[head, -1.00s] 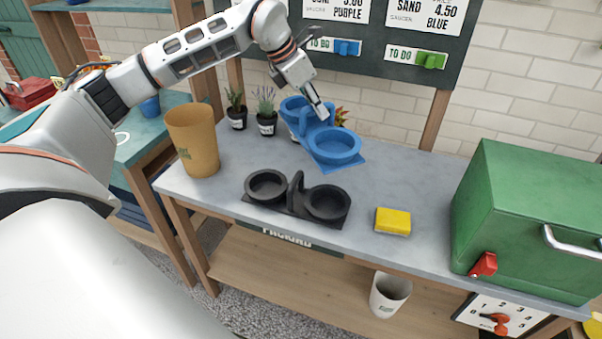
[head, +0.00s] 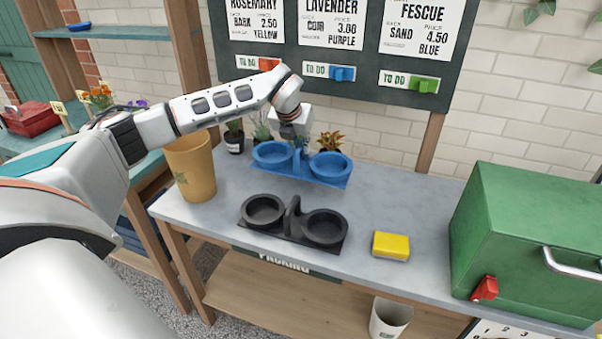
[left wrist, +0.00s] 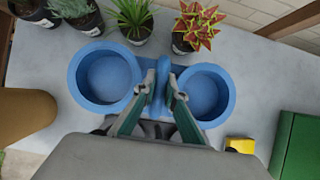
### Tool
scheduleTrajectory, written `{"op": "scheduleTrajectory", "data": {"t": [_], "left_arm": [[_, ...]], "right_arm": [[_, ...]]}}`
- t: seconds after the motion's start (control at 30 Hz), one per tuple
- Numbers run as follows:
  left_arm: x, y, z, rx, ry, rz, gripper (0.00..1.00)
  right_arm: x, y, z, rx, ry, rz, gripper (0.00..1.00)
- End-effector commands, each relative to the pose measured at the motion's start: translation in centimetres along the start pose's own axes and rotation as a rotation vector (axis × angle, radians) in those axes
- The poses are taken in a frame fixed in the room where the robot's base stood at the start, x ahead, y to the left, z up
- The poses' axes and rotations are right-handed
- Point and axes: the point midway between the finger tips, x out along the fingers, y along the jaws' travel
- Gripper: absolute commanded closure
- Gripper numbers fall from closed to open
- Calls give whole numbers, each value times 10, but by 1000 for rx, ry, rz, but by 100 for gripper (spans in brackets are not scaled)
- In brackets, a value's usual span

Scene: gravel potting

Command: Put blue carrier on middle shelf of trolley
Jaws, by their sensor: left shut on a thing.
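The blue carrier (head: 318,180) has two round cups joined by a plate with an upright handle between them. It is held above the back of the grey bench, close behind the black carrier, and looks near level. Both cups are empty. My left gripper (head: 299,143) comes from above and is shut on the carrier's middle handle. In the left wrist view the two fingers (left wrist: 158,101) clasp the handle, with the cups of the blue carrier (left wrist: 104,77) on either side. The trolley cannot be made out in these frames. My right gripper is not in view.
A black carrier (head: 289,234) sits on the bench (head: 225,205). A tan pot (head: 192,170) stands left, a yellow sponge (head: 391,246) right, and a green box (head: 525,250) at far right. Several potted plants (head: 330,141) line the back. A white bin (head: 389,318) stands on the lower shelf.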

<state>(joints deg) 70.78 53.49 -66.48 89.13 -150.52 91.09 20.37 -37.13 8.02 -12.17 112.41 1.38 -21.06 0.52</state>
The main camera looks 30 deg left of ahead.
Motion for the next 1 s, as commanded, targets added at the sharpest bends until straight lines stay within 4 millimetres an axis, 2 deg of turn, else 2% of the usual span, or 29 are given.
{"op": "scheduleTrajectory", "data": {"t": [0.1,0.2,0.47,0.7,1.0], "left_arm": [[23,0,-14,1,2,1,100],[35,0,-20,1,1,0,100],[49,0,-28,0,0,0,100],[78,0,-45,1,1,-1,100],[80,0,-46,0,-1,-1,100]], "right_arm": [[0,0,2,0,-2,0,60],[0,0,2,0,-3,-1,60],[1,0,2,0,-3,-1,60],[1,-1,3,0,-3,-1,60],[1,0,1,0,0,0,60]]}}
